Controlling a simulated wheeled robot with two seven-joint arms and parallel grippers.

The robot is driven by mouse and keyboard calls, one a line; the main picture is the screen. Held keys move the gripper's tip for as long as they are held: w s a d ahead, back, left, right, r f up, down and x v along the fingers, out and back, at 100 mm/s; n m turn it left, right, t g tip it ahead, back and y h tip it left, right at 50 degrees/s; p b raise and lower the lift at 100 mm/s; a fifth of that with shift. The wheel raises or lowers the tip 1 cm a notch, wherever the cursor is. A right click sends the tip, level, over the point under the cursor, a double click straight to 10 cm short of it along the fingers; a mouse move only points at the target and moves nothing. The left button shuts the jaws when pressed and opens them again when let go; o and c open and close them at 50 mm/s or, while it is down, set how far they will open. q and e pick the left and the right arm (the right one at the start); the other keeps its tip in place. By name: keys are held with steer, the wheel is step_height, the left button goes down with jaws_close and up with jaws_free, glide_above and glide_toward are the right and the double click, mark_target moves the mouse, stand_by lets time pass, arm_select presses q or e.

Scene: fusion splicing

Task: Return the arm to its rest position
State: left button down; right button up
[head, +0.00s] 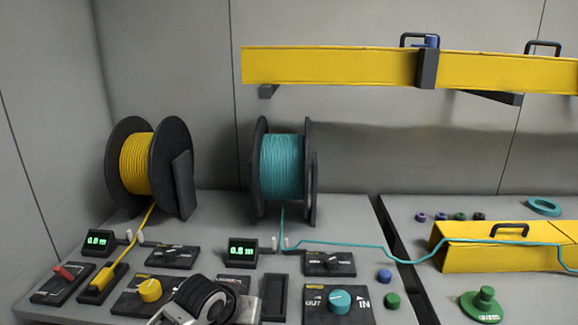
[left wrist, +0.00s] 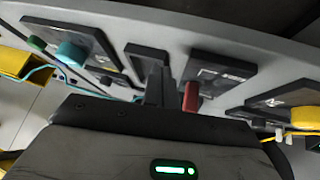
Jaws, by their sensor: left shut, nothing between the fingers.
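My left gripper (left wrist: 160,82) shows in the left wrist view with its dark fingers together and nothing between them. A panel with a red handle (left wrist: 190,97) appears just right of the fingers there; I cannot tell whether they touch. In the head view a round dark and grey part of my left arm shows at the bottom, in front of the control panels; its fingertips cannot be made out. My right gripper is in neither view.
A yellow spool (head: 137,163) and a teal spool (head: 282,167) stand at the back. Along the front are a red lever (head: 64,272), a yellow knob (head: 150,290) and a teal knob (head: 339,300). Teal fibre runs right to a yellow trough (head: 480,257). A yellow beam (head: 330,67) hangs above.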

arm_select(q)
steer(key=s+f+t+h, duration=0.1)
steer(key=s+f, duration=0.7)
steer(key=s, duration=0.3)
steer(key=s+a+t, duration=0.1)
steer(key=s+a, duration=0.1)
steer(key=s, duration=0.4)
steer(key=s+a+f+t+y, duration=0.1)
steer(key=s+a, duration=0.1)
steer(key=s, duration=0.5)
steer(key=shift+s+a+f+m, duration=0.2)
steer(key=shift+a+f+m, duration=0.1)
steer(key=shift+a, duration=0.1)
steer(key=shift+s, duration=0.1)
